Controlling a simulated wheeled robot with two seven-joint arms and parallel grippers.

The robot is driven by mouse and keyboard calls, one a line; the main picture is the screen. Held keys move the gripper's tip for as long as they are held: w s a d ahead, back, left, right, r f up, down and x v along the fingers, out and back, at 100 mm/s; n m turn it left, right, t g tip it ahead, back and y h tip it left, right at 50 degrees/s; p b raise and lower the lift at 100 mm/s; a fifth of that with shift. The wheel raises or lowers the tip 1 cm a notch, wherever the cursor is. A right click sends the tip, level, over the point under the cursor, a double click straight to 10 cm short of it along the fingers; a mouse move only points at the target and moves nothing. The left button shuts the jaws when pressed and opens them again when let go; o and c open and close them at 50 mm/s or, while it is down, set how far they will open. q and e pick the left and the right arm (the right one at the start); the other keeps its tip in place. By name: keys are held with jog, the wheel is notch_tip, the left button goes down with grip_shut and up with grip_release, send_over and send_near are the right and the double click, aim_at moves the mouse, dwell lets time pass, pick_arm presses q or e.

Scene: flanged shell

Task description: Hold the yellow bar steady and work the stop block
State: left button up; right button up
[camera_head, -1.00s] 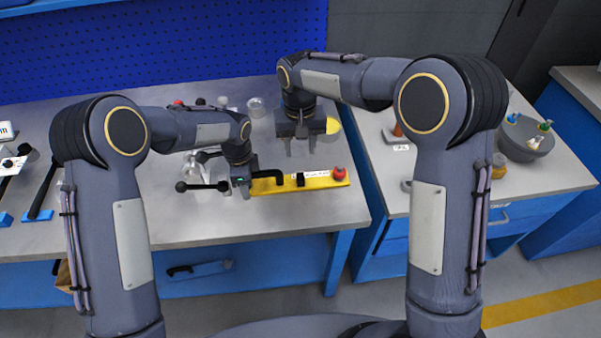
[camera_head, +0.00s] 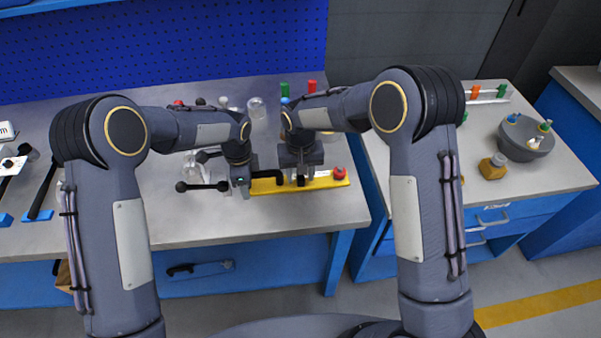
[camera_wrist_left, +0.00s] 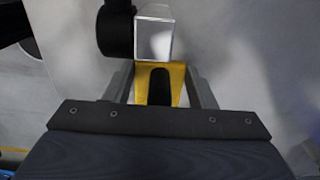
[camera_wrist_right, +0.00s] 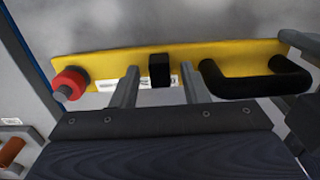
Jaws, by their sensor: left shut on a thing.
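The yellow bar (camera_head: 325,184) lies along the front of the bench. It carries a black handle (camera_wrist_right: 250,87), a small black stop block (camera_wrist_right: 159,70) and a red knob (camera_wrist_right: 70,83) at the end away from my left gripper. My left gripper (camera_head: 246,188) is shut on the bar's left end, shown between its fingers in the left wrist view (camera_wrist_left: 176,85). My right gripper (camera_wrist_right: 167,78) is open, with one finger on each side of the stop block and a gap to each. In the head view, the right gripper (camera_head: 300,182) hides part of the block.
Clear jars (camera_head: 257,108) and green and red cylinders (camera_head: 284,91) stand behind. A side bench at right holds a grey bowl (camera_head: 527,138). The bench front edge is close to the bar.

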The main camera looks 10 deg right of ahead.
grip_shut()
jog(key=shift+d, duration=1.8)
jog(key=shift+o, duration=0.4)
grip_release()
jog(key=shift+a, duration=0.1)
notch_tip(320, 180, up, 12)
